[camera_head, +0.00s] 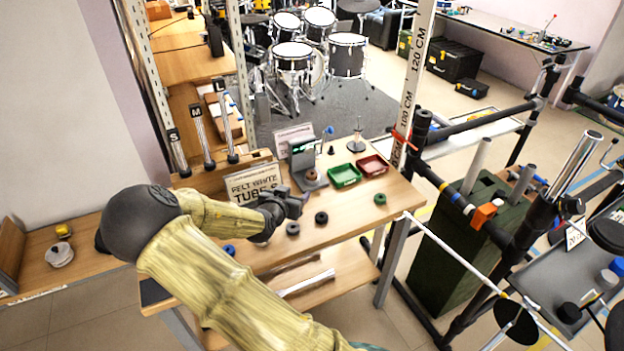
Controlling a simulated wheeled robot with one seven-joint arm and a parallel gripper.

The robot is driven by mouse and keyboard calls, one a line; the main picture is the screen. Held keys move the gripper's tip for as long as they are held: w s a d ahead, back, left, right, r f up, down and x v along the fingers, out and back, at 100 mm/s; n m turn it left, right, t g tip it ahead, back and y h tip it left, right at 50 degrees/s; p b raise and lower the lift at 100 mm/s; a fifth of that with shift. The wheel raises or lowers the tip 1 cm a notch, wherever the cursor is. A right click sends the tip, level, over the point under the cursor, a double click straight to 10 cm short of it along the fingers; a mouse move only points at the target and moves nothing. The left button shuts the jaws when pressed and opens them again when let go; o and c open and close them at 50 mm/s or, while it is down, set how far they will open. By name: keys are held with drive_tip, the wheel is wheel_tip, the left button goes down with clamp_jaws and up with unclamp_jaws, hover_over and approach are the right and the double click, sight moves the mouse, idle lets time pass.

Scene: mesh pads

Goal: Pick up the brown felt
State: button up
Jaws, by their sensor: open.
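A small brown ring (311,175), which looks like the brown felt, sits at the grey stand (309,186) near the back middle of the wooden table. My gripper (298,203) is open over the table, in front of the stand and a little left of the brown ring, apart from it. I see nothing held between its fingers, though they are small and dark here.
Dark rings (321,218) and (292,229) lie right of and below my gripper. A green ring (380,199) is farther right, a blue one (229,249) left. Green (345,176) and red (373,166) trays stand behind. A sign (254,184) stands behind my wrist.

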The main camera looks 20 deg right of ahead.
drive_tip(key=p, duration=0.1)
approach(311, 176)
drive_tip(key=x, duration=0.3)
drive_tip(key=shift+w+d, duration=0.1)
drive_tip(key=shift+d, duration=0.25)
drive_tip(key=shift+w, duration=0.1)
drive_tip(key=shift+a+p+x, duration=0.2)
drive_tip(key=shift+p+x, duration=0.25)
drive_tip(key=shift+x, duration=2.05)
drive_tip(key=shift+w+f, duration=0.1)
drive_tip(key=shift+w, duration=0.05)
drive_tip(key=c, duration=1.1)
drive_tip(key=shift+c, duration=0.2)
